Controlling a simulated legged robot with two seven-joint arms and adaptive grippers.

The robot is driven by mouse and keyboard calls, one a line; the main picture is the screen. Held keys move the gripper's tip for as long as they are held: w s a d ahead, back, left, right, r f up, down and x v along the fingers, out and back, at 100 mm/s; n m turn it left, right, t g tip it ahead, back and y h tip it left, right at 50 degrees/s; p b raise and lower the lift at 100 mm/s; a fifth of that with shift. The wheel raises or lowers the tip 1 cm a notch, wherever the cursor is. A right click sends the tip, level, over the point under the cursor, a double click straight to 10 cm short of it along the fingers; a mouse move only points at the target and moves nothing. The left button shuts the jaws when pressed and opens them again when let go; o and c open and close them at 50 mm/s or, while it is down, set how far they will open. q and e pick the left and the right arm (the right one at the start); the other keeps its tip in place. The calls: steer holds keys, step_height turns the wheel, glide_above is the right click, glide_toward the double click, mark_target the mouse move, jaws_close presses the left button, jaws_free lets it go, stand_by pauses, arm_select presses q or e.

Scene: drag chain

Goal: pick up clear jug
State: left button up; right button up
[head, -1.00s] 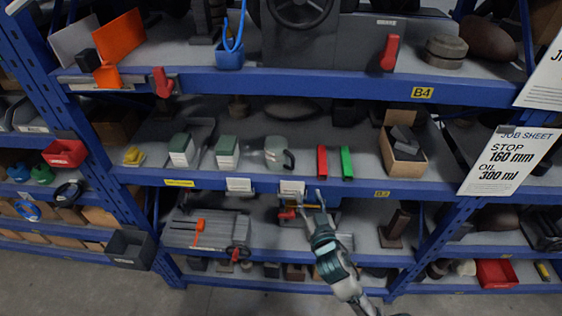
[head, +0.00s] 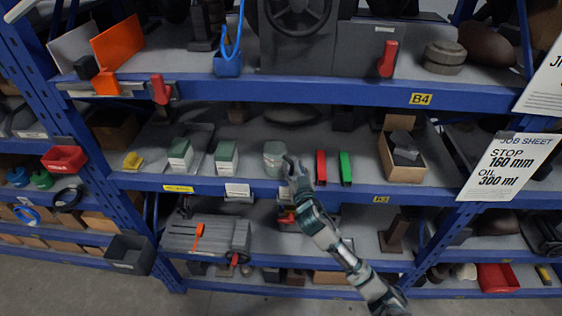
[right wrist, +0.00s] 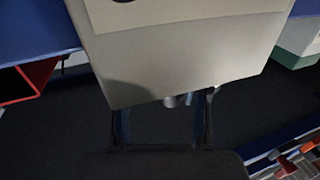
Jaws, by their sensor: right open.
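The clear jug (head: 274,153) stands on the middle shelf, between a green-topped white box and a red channel-shaped piece. My right gripper (head: 292,168) is in front of the jug's lower right side in the head view and hides its handle. It is open, and the picture shows nothing held. In the right wrist view, its two fingers (right wrist: 163,118) point toward a large pale panel that fills the upper middle; I cannot tell what this panel is. The jug is not clearly recognisable there. My left gripper is not in view.
The red piece (head: 321,167) and a green one (head: 345,168) stand right of the jug. Green-topped boxes (head: 226,158) stand to its left. The blue shelf edge (head: 380,190) runs below, and the upper shelf's beam (head: 330,92) runs above. A cardboard box (head: 404,168) stands farther right.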

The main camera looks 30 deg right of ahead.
steer(key=shift+w, duration=0.15)
steer(key=shift+a, duration=0.3)
steer(key=shift+a+r, duration=0.15)
steer(key=shift+a, duration=0.15)
jaws_close()
